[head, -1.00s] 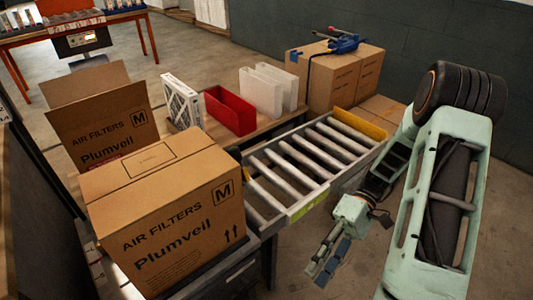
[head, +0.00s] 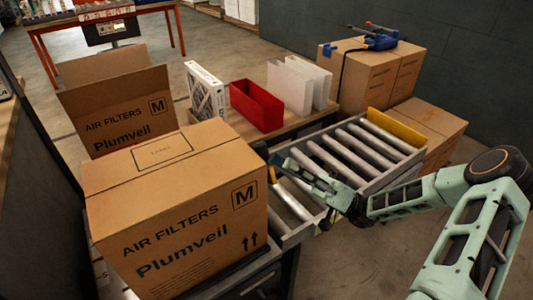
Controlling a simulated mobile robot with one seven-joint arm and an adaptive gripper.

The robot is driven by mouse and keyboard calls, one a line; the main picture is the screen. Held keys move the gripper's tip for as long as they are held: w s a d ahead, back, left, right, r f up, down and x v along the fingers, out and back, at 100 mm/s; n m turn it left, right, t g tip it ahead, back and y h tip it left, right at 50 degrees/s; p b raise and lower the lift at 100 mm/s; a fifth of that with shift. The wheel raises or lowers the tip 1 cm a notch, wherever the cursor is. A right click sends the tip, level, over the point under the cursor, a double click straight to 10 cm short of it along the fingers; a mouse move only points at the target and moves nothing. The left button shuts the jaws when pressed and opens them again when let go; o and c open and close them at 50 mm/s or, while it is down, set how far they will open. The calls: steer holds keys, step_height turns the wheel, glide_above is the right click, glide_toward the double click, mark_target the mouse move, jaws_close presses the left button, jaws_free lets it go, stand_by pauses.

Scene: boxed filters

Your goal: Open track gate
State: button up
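The roller track (head: 350,148) runs from beside the large closed box toward the back right. A yellow plate (head: 395,130) stands across its far right end. A small yellow piece (head: 272,174) shows at its near left end, by the box; I cannot tell which of these is the gate. My gripper (head: 283,163) reaches over the left end of the rollers, its fingertips close to the small yellow piece and the box's right edge. Whether it touches the piece, and how far its fingers are apart, is unclear. It partly hides the rollers.
The closed Plumveil box (head: 185,215) stands at the track's left end. Behind it are an open box (head: 118,115), a white-framed filter (head: 205,95), a red bin (head: 257,106) and white holders (head: 290,86). Cartons with a blue tool (head: 380,42) stand at the back right.

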mark_target(267, 153)
steer(key=x, duration=0.6)
steer(key=shift+c, duration=0.4)
jaws_close()
